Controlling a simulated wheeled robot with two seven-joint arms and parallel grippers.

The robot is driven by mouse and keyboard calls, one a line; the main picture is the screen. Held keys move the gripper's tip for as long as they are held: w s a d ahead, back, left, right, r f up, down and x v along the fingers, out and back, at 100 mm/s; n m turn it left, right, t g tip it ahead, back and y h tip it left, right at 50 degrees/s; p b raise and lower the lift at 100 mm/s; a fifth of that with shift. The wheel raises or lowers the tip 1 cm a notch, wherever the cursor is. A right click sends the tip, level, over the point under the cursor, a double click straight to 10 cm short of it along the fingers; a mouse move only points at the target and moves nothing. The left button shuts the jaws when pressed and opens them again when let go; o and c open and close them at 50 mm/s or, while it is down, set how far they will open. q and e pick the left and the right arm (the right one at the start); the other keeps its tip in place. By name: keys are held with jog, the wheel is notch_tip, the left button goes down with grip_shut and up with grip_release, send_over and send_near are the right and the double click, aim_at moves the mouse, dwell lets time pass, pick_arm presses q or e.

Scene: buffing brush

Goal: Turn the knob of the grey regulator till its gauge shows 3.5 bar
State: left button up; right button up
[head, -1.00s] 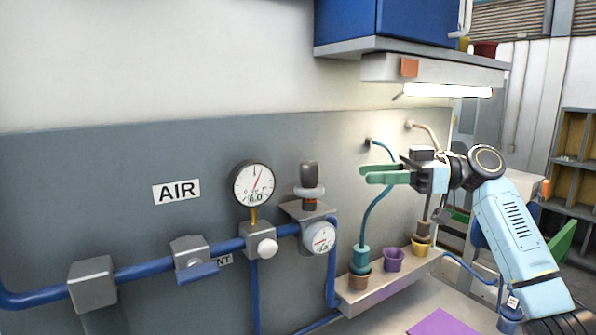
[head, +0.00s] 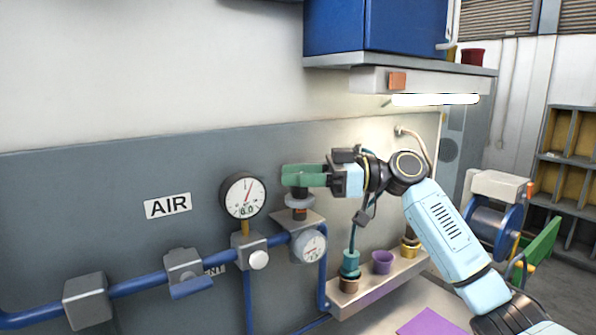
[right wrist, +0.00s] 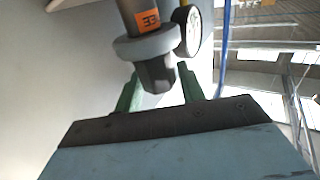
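The grey regulator (head: 300,222) sits on the blue pipe at the right of the wall panel, with its small round gauge (head: 312,246) on its front. The gauge's needle is too small to read. The regulator's dark knob (right wrist: 156,76) shows in the right wrist view below a grey collar (right wrist: 158,46) and an orange band. My right gripper (head: 288,176) has its green fingers at the knob and hides most of it in the head view. In the right wrist view the fingers stand apart on either side of the knob, with gaps visible. My left gripper is out of view.
A larger gauge (head: 243,195) marked 6.0 stands close left of the knob. An AIR sign (head: 168,206) and a valve with a blue handle (head: 191,287) are further left. A shelf (head: 385,281) with small pots is at lower right; a blue cabinet (head: 385,25) hangs above.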

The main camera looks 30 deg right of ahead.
jog(key=c, duration=0.7)
jog(key=shift+f+m+t, duration=0.1)
jog(key=shift+m+t, duration=0.2)
jog(key=shift+t, duration=0.1)
